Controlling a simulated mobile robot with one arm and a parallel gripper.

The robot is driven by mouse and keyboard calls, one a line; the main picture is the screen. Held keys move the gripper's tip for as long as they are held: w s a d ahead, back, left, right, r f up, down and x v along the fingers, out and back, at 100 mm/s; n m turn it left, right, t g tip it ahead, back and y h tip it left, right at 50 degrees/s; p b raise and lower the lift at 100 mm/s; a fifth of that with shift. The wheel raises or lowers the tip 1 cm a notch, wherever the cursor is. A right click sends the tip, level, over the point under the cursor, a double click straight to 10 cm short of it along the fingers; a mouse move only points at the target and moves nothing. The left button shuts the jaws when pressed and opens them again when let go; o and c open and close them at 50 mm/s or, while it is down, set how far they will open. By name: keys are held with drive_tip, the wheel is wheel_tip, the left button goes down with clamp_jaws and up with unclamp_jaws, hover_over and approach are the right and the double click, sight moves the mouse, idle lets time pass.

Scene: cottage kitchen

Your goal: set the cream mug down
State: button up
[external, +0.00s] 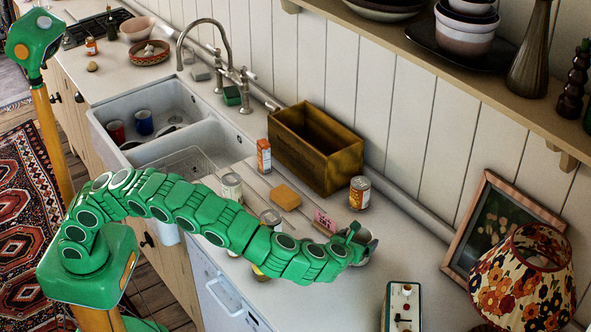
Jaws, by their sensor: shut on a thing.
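My green arm reaches across the counter (325,300) from the left, and my gripper (362,243) is at its far end, low over the worktop. My gripper is shut on the cream mug (366,258), of which only a small pale, shaded part shows beside the fingers. The rest of the mug is hidden by my gripper and wrist. I cannot tell from this view whether the mug's base touches the counter.
More cans (232,187) are near my arm. Bare counter lies between.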

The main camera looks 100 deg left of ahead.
drive_tip(key=o, duration=1)
drive_tip(key=shift+o, duration=0.2)
drive_tip(key=shift+d+r, duration=0.1)
drive_tip(key=shift+r, duration=0.1)
drive_tip(key=v, duration=1.2)
drive_tip(key=shift+s, duration=0.15)
